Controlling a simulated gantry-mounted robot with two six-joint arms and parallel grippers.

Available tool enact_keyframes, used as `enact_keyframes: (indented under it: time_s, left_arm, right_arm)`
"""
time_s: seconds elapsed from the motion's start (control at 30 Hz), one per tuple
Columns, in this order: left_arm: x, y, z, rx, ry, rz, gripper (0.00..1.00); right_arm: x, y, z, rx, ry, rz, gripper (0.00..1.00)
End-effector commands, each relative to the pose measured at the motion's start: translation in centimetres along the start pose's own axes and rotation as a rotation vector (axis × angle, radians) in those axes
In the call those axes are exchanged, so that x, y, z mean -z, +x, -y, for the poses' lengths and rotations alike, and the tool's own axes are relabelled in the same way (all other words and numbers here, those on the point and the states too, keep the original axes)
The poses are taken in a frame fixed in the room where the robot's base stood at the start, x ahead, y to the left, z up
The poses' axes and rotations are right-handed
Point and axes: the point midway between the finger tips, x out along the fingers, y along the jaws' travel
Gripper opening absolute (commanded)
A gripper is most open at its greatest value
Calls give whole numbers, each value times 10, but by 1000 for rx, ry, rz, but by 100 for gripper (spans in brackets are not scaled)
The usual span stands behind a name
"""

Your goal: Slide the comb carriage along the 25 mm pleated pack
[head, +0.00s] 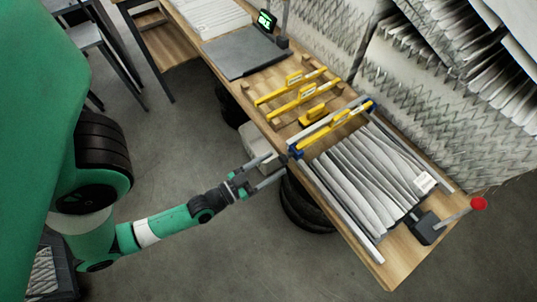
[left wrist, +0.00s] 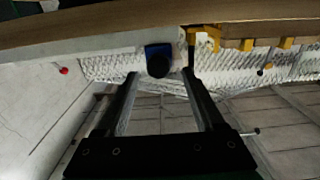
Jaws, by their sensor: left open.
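The white pleated pack (head: 352,182) lies between metal rails on the wooden bench, with a white label at its right. The comb carriage (head: 338,128), a yellow comb bar with blue ends, spans the far-left end of the pack. My left gripper (head: 274,166) is open and empty, just off the bench's front edge near the carriage's blue front end (head: 297,152). In the left wrist view, a blue block with a black round knob (left wrist: 158,62) shows beyond and between the open fingertips (left wrist: 160,74), apparently not touched. My right gripper is not in view.
Several yellow combs (head: 297,91) rest on wooden blocks left of the carriage. Further back are a dark scale (head: 243,57) with a green display and a white stack (head: 210,17). A red ball-topped lever (head: 478,204) stands at the bench's right end. Bins sit under the bench.

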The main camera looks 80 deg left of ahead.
Motion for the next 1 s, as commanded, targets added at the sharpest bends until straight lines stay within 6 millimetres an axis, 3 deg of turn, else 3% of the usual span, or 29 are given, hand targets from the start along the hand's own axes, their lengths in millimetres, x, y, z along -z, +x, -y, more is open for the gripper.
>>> enact_keyframes:
  time_s: [0.2,0.5,0.87,1.0]
  left_arm:
    - [-1,28,-1,-2,0,0,70]
    - [0,30,-1,-3,1,1,68]
    - [0,30,-1,-3,0,1,3]
    - [0,30,-1,-3,0,1,0]
  right_arm:
    - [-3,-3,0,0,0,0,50]
    - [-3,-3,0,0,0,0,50]
    - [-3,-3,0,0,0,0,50]
    - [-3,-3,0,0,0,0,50]
